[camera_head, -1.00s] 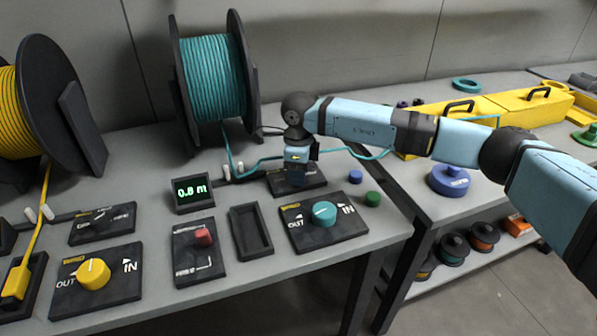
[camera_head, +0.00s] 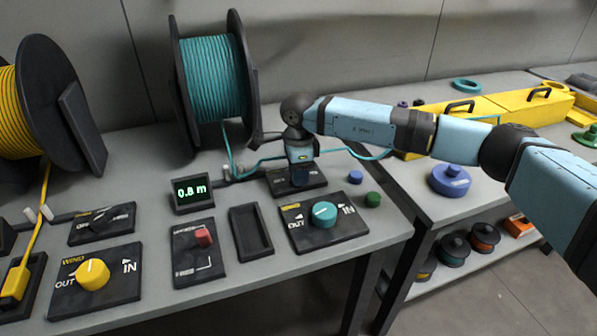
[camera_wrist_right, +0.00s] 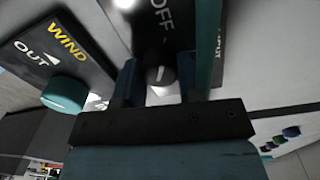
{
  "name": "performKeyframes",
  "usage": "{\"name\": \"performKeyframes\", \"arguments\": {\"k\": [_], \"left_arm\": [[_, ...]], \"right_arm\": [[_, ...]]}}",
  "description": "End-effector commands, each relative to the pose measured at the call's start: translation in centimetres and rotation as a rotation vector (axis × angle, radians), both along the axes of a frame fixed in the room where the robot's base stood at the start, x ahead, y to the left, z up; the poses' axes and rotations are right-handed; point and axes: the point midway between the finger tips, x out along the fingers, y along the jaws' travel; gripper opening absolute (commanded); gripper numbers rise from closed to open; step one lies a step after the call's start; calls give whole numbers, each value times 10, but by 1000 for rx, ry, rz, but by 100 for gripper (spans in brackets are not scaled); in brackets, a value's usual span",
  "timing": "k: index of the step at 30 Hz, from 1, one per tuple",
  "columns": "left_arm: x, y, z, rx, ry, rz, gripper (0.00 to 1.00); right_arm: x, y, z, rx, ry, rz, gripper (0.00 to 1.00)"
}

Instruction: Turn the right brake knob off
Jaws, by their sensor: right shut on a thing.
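The right brake panel (camera_head: 312,184) is a dark plate behind the teal wind knob, mostly covered by my right gripper (camera_head: 301,181). The gripper points down onto it. In the right wrist view the two fingers of the right gripper (camera_wrist_right: 160,85) are shut on the dark brake knob (camera_wrist_right: 158,75), which has a light mark. The word OFF shows on the brake panel (camera_wrist_right: 160,35) beyond the knob. The knob is hidden in the head view. My left gripper is not in view.
The teal wind knob (camera_head: 324,213) sits just in front. A teal cable (camera_head: 262,161) runs from the teal spool (camera_head: 214,78) past the gripper. Blue (camera_head: 355,177) and green (camera_head: 373,199) buttons stand to the right. An empty dark tray (camera_head: 251,232) lies front left.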

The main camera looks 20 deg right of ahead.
Motion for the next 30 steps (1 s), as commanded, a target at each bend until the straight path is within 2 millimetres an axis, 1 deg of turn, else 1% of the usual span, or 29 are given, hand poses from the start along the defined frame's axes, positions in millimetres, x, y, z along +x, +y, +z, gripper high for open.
{"name": "performKeyframes", "arguments": {"k": [4, 5, 6, 8, 16, 20, 23, 26, 30], "left_arm": [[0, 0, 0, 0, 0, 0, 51], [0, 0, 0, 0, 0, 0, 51], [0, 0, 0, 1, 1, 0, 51], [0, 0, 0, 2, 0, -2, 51], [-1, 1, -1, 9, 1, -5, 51], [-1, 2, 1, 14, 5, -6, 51], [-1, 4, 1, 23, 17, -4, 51], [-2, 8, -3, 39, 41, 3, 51], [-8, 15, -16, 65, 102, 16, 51]], "right_arm": [[0, 0, 1, 1, -1, 0, 12], [0, 0, 1, 1, -1, 0, 38], [0, 0, 1, 0, -1, 0, 47], [0, 0, 0, 0, -1, 0, 61], [0, 0, 1, 0, 0, -1, 61], [1, 0, 10, 1, -2, -1, 61], [1, 0, 27, 1, -3, -1, 61], [2, 0, 50, 2, -3, -1, 61], [3, 0, 83, 1, -3, -1, 61]]}}
